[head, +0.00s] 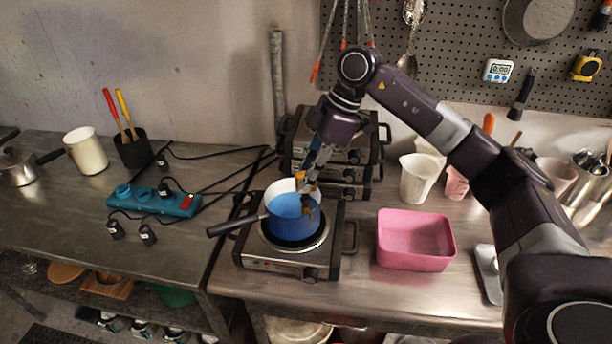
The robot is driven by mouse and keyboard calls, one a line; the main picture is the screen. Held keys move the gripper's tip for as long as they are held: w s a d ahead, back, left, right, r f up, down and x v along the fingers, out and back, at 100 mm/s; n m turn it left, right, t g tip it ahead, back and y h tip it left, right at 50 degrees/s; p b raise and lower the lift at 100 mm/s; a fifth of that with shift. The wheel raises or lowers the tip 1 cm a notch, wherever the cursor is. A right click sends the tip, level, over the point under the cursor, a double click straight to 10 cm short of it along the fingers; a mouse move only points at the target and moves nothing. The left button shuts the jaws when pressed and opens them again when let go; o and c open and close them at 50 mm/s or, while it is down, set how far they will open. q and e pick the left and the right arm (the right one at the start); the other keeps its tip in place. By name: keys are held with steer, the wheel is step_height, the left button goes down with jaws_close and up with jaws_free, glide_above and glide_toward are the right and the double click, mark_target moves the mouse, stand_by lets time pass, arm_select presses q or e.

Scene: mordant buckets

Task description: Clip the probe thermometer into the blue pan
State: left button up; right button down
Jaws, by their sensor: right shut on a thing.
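The blue pan (284,224) sits on the front hot plate, with blue liquid inside and its dark handle pointing left. My right gripper (304,187) reaches down from above to the right side of the pan, its fingertips at the rim. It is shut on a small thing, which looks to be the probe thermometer. The fingers hide most of it, and I cannot tell whether it touches the pan wall. My left gripper is not in view.
The front hot plate (282,263) stands by the bench seam, with more stacked units behind. A pink tub (414,240) and a white jug (420,178) are to the right. A teal power strip (153,200) with black cables lies left. Tools hang on the pegboard (455,60).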

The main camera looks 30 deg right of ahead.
steer(key=shift+f, duration=0.2)
steer(key=shift+f, duration=0.45)
steer(key=c, duration=1.7)
jaws_free()
steer(key=shift+c, duration=0.2)
steer(key=v, duration=1.2)
steer(key=shift+a, duration=0.1)
